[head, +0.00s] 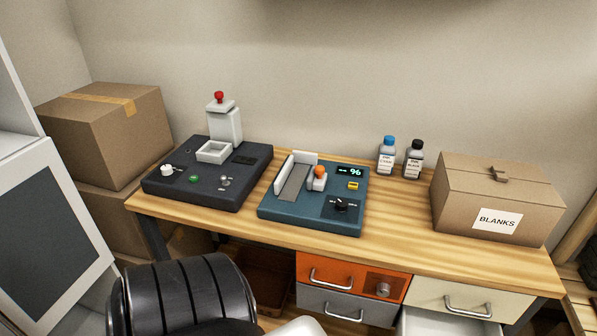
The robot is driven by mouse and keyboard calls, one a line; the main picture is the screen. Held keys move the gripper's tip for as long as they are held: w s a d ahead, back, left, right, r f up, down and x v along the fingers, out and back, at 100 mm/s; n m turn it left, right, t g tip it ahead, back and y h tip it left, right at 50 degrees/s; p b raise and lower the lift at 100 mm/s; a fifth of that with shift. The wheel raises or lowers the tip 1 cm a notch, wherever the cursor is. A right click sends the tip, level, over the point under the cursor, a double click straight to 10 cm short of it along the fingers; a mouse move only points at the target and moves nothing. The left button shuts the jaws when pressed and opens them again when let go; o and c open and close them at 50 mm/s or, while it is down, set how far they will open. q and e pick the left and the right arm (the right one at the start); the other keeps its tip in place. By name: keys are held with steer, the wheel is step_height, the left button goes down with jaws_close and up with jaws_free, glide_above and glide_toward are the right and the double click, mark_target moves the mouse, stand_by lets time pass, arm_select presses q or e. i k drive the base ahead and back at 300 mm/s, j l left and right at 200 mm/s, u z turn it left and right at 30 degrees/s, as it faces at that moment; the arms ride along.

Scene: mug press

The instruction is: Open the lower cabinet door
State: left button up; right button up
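A white-framed door with a dark panel (50,240) stands at the left edge of the head view, on a white cabinet (15,90) that is only partly in the picture. The door is cut off at the left and bottom. I see no handle on the part that shows, and I cannot tell whether it is shut or ajar.
A wooden bench (400,225) bears two machines (205,180) (312,195), two bottles and a BLANKS box (495,200). Under it are orange (340,268), grey and cream drawers. Cardboard boxes (105,130) stand beside the cabinet. A black ribbed shape (185,295) fills the lower left foreground.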

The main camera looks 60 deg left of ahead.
mark_target(52, 250)
steer(key=k+j+u, duration=0.1)
steer(key=u, duration=3.4)
steer(key=j, duration=0.1)
